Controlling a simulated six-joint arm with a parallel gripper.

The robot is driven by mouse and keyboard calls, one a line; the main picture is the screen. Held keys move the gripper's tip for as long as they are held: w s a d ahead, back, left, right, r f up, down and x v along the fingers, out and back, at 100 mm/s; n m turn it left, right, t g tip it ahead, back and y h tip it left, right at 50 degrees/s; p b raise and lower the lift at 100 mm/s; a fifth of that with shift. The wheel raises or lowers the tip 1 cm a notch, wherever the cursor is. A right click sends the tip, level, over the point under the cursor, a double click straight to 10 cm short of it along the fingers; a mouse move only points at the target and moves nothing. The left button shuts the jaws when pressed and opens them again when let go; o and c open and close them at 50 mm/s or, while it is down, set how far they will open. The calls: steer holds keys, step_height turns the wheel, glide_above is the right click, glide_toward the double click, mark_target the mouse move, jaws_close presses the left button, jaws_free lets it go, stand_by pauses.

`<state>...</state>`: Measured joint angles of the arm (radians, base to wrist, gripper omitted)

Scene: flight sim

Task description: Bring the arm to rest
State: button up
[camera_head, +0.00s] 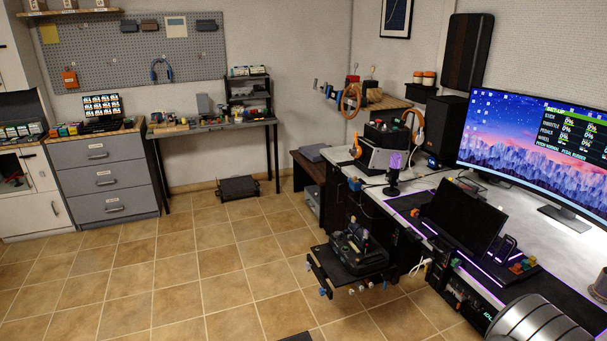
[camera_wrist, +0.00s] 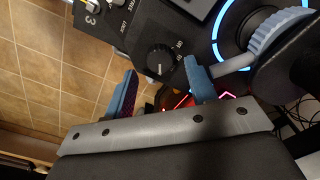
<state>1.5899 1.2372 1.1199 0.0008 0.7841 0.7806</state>
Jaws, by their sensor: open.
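In the wrist view, my gripper (camera_wrist: 160,88) is open, with its two blue-padded fingers apart and nothing held between them. A black control panel (camera_wrist: 135,35) with a round black knob (camera_wrist: 160,61) lies beyond the fingertips. The knob appears between the fingers; the distance to it cannot be judged. I cannot make out my gripper in the head view.
A blue glowing ring and a blue-grey ribbed part (camera_wrist: 277,32) are close to the right finger. The head view shows a desk (camera_head: 420,195), a wide monitor (camera_head: 530,145), a black control unit on a low stand (camera_head: 350,258) and open tiled floor (camera_head: 180,265).

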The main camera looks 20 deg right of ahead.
step_height(320, 180, up, 14)
step_height(320, 180, down, 17)
steer(key=shift+r, duration=0.15)
steer(key=shift+n, duration=0.3)
steer(key=n, duration=1.4)
stand_by(0.3)
